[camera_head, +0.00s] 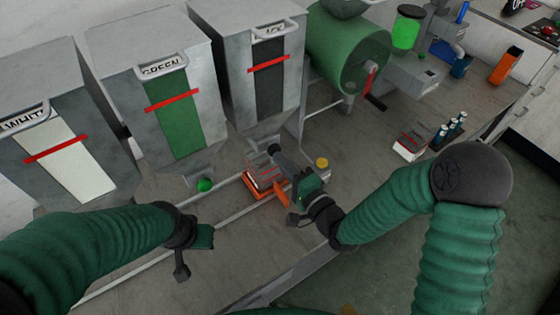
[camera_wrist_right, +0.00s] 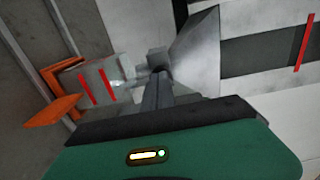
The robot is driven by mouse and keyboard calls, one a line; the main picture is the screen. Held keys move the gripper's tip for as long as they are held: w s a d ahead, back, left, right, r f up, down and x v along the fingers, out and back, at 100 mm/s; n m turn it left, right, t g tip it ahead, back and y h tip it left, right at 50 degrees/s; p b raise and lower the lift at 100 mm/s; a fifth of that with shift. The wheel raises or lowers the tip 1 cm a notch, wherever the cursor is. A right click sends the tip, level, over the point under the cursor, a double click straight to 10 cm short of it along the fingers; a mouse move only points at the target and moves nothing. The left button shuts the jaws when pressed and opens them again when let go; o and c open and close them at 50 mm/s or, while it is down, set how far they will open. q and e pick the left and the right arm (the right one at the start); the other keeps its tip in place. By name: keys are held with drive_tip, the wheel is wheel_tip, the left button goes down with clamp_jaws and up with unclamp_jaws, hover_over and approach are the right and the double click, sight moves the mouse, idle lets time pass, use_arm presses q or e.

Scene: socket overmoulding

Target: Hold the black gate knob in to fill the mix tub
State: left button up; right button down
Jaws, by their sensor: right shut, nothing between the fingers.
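The black gate knob (camera_head: 273,149) is a small dark round end under the spout of the third hopper. It also shows as a dark grey block (camera_wrist_right: 158,57) beside the hopper's cone in the right wrist view. My right gripper (camera_head: 279,157) is shut and empty, its fingertips at the knob and seemingly touching it; the fingers partly cover it. The mix tub (camera_wrist_right: 97,82) is clear with red lines, sitting on an orange carrier (camera_wrist_right: 62,108) left of the fingers. In the head view my right gripper partly hides it. My left gripper (camera_head: 190,262) hangs low at left; its jaws are unclear.
Three hoppers stand in a row: white (camera_head: 65,155), green (camera_head: 175,120) and dark-striped (camera_head: 268,75). A green knob (camera_head: 205,185) sits under the green one. A rail (camera_head: 230,190) runs along the bench. A green drum (camera_head: 345,50) and a sample rack (camera_head: 445,133) stand right.

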drive_tip(key=shift+w+a+r, duration=0.1)
drive_tip(key=shift+w+a, duration=0.05)
drive_tip(key=shift+w, duration=0.45)
drive_tip(key=shift+w+a, duration=0.15)
drive_tip(key=shift+w, duration=0.4)
drive_tip(key=shift+r, duration=0.1)
idle(6.8)
